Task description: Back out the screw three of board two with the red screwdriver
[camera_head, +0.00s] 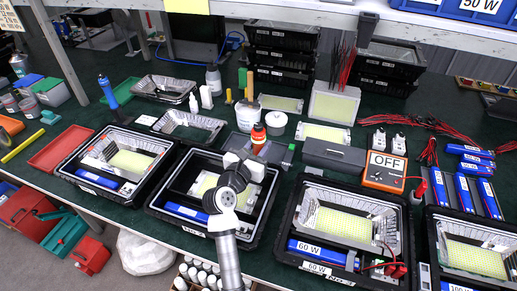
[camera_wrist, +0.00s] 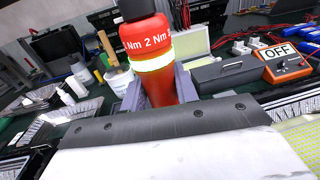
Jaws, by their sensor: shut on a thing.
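The red screwdriver (camera_wrist: 158,82) stands between the two fingers of my gripper (camera_wrist: 160,92) in the wrist view. It has a black cap, a yellow-white band and "Nm 2 Nm" lettering. In the head view its orange-red handle (camera_head: 258,136) rises just behind my gripper (camera_head: 244,164), which is shut on it. My gripper is over the far part of the second black crate from the left (camera_head: 160,214). That crate holds a floodlight housing with a pale yellow board (camera_head: 205,186), partly hidden by my arm. The individual screws and the screwdriver's tip cannot be made out.
Similar crates with housings stand left (camera_head: 70,176) and right (camera_head: 283,250). A blue battery pack (camera_head: 186,212) lies in the second crate. A shelf edge crosses the back.

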